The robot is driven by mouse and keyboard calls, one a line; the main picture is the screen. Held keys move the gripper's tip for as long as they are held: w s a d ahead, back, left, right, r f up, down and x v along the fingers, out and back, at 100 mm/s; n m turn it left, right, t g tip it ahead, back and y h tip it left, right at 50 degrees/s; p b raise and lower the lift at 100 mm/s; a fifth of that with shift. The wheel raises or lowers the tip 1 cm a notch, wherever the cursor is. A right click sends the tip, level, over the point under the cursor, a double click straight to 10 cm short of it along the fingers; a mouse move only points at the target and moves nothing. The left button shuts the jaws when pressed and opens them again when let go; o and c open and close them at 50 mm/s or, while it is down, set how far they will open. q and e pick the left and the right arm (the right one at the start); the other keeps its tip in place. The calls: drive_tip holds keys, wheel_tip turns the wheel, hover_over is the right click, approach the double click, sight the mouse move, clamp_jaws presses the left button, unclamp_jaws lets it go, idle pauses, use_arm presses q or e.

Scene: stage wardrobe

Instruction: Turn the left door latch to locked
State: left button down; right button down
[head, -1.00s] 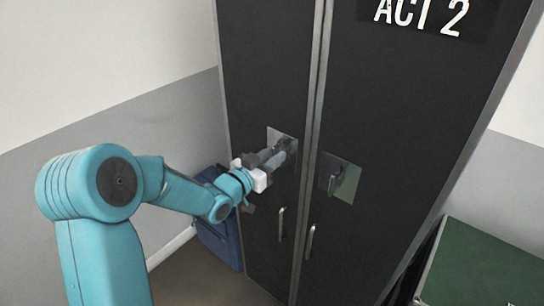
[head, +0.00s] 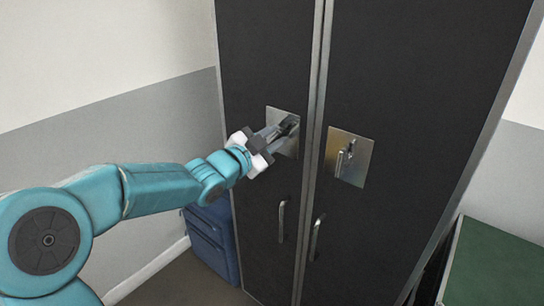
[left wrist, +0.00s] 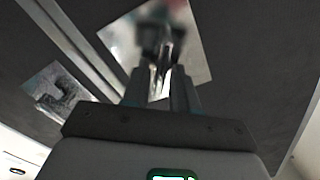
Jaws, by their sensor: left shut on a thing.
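The left door latch (head: 291,124) is a dark lever on a square metal plate (head: 276,115) on the left cabinet door. My left gripper (head: 285,130) is shut on this latch, reaching it from the lower left. In the left wrist view, my two fingers (left wrist: 161,92) close around the metal lever (left wrist: 166,55) in front of the bright plate (left wrist: 199,68). The fingers partly hide the lever, so its exact angle is hard to tell. My right gripper is in neither view.
The right door (head: 420,110) has its own plate (head: 360,170) with a lever (head: 341,160). Handles stand out below on the left door (head: 281,222) and right door (head: 317,238). A blue case (head: 212,240) stands at lower left, and a green-topped box (head: 495,265) at lower right.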

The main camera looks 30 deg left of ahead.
use_arm(q)
drive_tip(key=m+b, duration=0.3)
drive_tip(key=b, duration=0.1)
drive_tip(key=m+b, duration=0.2)
drive_tip(key=shift+d+f+m, duration=0.1)
drive_tip(key=shift+f+m, duration=0.2)
drive_tip(key=shift+m+b, duration=0.8)
drive_tip(key=shift+m, duration=0.4)
drive_tip(key=shift+m+b, duration=0.65)
drive_tip(key=shift+m, duration=0.55)
drive_tip(key=shift+r+m, duration=0.1)
drive_tip(key=shift+m, duration=0.2)
drive_tip(key=c, duration=1.2)
unclamp_jaws()
drive_tip(key=shift+o, duration=0.2)
drive_tip(key=shift+s, duration=0.1)
drive_tip(key=s+a+p, duration=0.1)
drive_tip(key=s, duration=1.5)
drive_tip(key=shift+p, duration=0.35)
drive_tip(key=shift+a, duration=0.1)
